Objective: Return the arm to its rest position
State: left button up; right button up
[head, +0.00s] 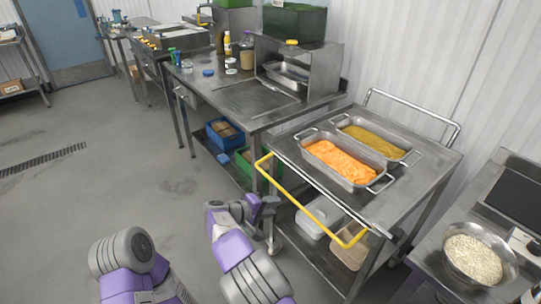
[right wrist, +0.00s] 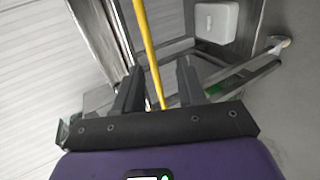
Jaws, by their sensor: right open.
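My right gripper (head: 268,207) is low in front of the steel cart, near the cart's yellow handle (head: 305,208). In the right wrist view its two fingers (right wrist: 159,88) are apart, with no object held. The yellow handle (right wrist: 148,45) passes behind or between the fingers in that view; I cannot tell whether it touches them. My left arm (head: 125,262) shows at the bottom left, but its gripper is out of view.
The cart (head: 415,178) carries a pan of orange food (head: 345,162) and a pan of yellow food (head: 375,138). A bowl of rice (head: 473,258) stands on a counter at right. A steel worktable (head: 245,95) stands behind. The floor (head: 110,190) at left is clear.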

jog(key=s+d+f+m+g+y+p, duration=0.1)
jog(key=s+d+f+g+y, duration=0.15)
jog(key=s+f, duration=0.4)
jog(key=s+d+f+g+y+p, duration=0.1)
jog(key=s+d+f+g+y, duration=0.2)
jog(key=f, duration=0.6)
jog(key=s+d+f+m+g+y, duration=0.1)
jog(key=s+d+f+g+y, duration=0.1)
jog(key=s+d+f, duration=0.4)
jog(key=s+a+m+y+p, duration=0.2)
jog(key=s+m+y, duration=0.4)
jog(key=s, duration=1.2)
jog(key=shift+f+m+y+p, duration=0.35)
jog(key=shift+m+p, duration=0.1)
jog(key=shift+m, duration=0.65)
